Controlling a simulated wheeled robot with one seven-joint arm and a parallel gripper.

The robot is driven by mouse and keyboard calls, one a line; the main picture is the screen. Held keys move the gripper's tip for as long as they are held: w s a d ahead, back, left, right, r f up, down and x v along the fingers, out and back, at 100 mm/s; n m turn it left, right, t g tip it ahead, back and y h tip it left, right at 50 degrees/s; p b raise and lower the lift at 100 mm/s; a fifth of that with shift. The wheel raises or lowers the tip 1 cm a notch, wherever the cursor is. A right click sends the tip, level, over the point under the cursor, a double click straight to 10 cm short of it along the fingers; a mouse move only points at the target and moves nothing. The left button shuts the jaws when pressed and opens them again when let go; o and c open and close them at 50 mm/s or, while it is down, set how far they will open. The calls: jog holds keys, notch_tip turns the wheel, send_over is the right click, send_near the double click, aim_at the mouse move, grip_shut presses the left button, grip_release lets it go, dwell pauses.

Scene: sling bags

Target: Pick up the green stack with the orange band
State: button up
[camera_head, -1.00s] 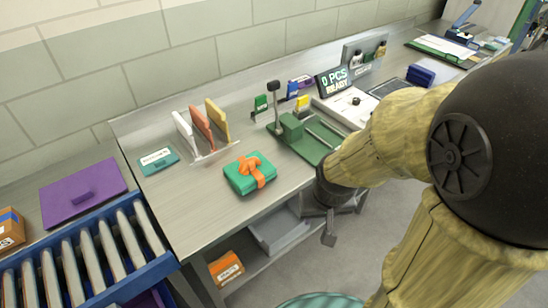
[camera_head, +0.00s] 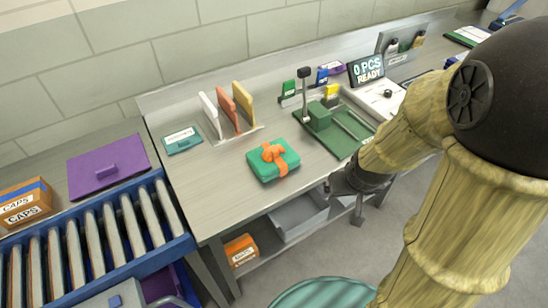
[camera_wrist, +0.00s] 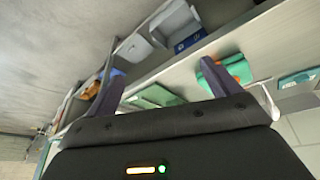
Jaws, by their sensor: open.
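The green stack with the orange band (camera_head: 262,168) lies flat on the steel bench near its front edge in the head view, an orange knot on top. In the wrist view a teal-green block with some orange (camera_wrist: 238,69) shows beyond the right-hand finger, which partly covers it. My gripper (camera_head: 343,200) is at the bench's front edge, to the right of the stack and apart from it. In the wrist view my gripper's two fingers (camera_wrist: 160,85) are spread wide with nothing held between them.
A green press fixture (camera_head: 345,130) stands right of the stack. Upright dividers (camera_head: 236,108) and a teal labelled card (camera_head: 182,140) are behind and left. A blue rack (camera_head: 180,245) holds several grey slabs at left. A grey bin (camera_head: 300,222) sits below the bench.

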jog(key=w+a+f+n+t+y+p, duration=0.2)
jog(key=w+a+f+n+t+p, duration=0.15)
jog(key=w, duration=0.55)
jog(key=a+f+n+t+y+p, duration=0.2)
jog(key=a+t+y, duration=0.2)
jog(key=a+y, duration=0.2)
jog(key=shift+w+f, duration=0.4)
jog(key=shift+t, duration=0.25)
jog(key=p, duration=0.5)
send_near(277, 152)
jog(key=x, duration=0.5)
jog(key=shift+w+a+r, duration=0.1)
jog(key=shift+w+a, duration=0.05)
jog(key=shift+a, duration=0.05)
jog(key=shift+w+a+f, duration=0.2)
jog(key=shift+w+f, duration=0.05)
jog(key=shift+w, duration=0.15)
